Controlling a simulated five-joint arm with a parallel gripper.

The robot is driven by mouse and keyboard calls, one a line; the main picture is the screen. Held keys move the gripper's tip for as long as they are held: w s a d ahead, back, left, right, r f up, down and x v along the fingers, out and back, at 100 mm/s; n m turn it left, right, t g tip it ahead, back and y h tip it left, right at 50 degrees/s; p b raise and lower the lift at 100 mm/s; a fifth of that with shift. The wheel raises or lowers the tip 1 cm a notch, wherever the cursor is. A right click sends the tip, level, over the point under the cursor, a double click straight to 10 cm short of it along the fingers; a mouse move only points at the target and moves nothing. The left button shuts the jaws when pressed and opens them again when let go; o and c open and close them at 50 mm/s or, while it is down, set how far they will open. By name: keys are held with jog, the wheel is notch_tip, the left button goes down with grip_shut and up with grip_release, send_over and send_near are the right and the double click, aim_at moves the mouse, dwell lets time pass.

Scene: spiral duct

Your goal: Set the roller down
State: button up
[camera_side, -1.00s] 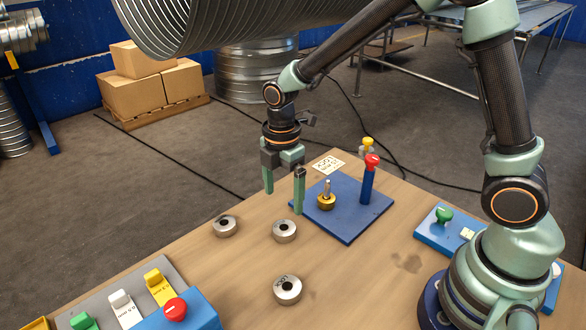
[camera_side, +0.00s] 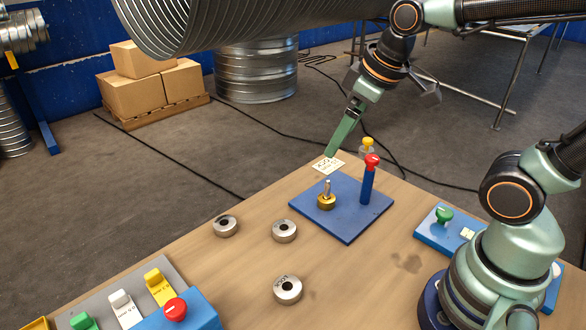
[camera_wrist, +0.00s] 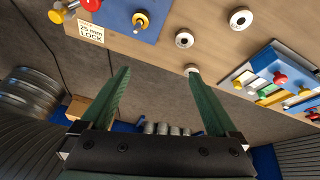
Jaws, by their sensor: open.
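A brass ring with an upright pin (camera_side: 326,202) stands on a blue plate (camera_side: 345,225). My gripper (camera_side: 335,148) is tilted, above the table's far edge near the lock card. In the wrist view my gripper (camera_wrist: 158,76) is open with nothing between its two green fingers.
A red-topped blue post (camera_side: 369,178) and a yellow knob (camera_side: 368,146) stand by the plate. The lock card (camera_side: 328,166) lies at the far edge. Coloured switches (camera_side: 122,305) and a red button (camera_side: 176,309) are front left. A green-knob box (camera_side: 443,222) is right. A large duct (camera_side: 230,22) hangs overhead.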

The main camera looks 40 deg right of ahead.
jog(key=s+m, duration=0.1)
jog(key=s+d+m+t, duration=0.1)
jog(key=m, duration=0.1)
jog(key=shift+d+r, duration=0.1)
jog(key=shift+r, duration=0.25)
dwell(1.3)
jog(key=shift+o, duration=0.4)
jog(key=shift+w+a+r+n, duration=0.1)
jog(key=shift+a+n, duration=0.2)
jog(key=shift+a, duration=0.1)
jog(key=a+n+g, duration=0.6)
jog(key=a+n, duration=1.1)
jog(key=a, duration=0.1)
notch_tip(320, 180, down, 10)
jog(key=shift+w+d+r, duration=0.2)
jog(key=shift+d+r, duration=0.05)
jog(key=shift+r, duration=0.1)
